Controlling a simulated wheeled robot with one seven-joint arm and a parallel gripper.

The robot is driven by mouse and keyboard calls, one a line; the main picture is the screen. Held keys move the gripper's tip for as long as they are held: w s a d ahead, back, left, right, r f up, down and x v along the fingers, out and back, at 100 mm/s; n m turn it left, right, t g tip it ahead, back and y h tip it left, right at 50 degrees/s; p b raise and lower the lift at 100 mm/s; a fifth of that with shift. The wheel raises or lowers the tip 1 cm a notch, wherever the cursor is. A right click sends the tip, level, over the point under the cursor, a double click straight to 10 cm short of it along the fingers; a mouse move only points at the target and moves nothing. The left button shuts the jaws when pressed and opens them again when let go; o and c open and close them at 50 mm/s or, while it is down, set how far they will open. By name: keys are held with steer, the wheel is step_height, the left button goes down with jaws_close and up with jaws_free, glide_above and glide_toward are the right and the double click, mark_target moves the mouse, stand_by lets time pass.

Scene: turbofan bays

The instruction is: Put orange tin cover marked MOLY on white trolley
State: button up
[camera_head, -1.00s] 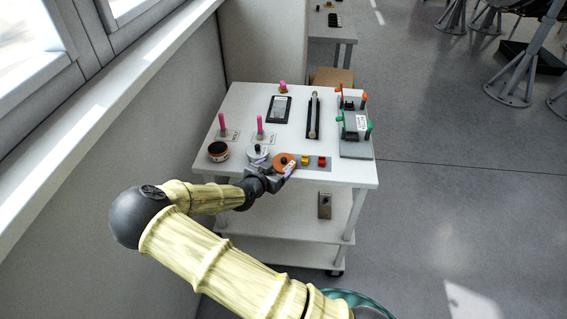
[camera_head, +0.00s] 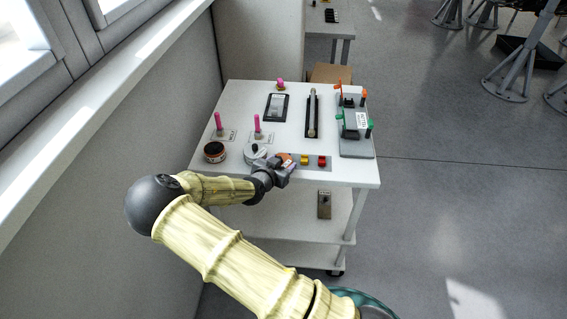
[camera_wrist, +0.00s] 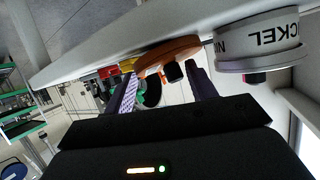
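The orange tin cover (camera_head: 286,157) lies near the front edge of the white trolley (camera_head: 345,172), partly hidden by my gripper (camera_head: 284,167). In the wrist view the cover (camera_wrist: 168,52) is an orange disc with a black knob; no MOLY lettering is readable. My gripper (camera_wrist: 162,72) is open there, its fingers apart on either side of the knob's line. I cannot tell whether they touch the cover. A pale grey tin marked NICKEL (camera_wrist: 258,38) stands close beside it, and it also shows in the head view (camera_head: 256,150).
A dark round tin (camera_head: 214,152) stands at the trolley's left. Pink-handled items, dark trays and a grey fixture (camera_head: 356,135) stand behind.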

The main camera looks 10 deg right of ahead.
steer(key=shift+a, duration=0.25)
steer(key=c, duration=0.5)
steer(key=shift+c, duration=0.8)
step_height(320, 180, up, 9)
steer(key=shift+a+r, duration=0.1)
steer(key=shift+r, duration=0.45)
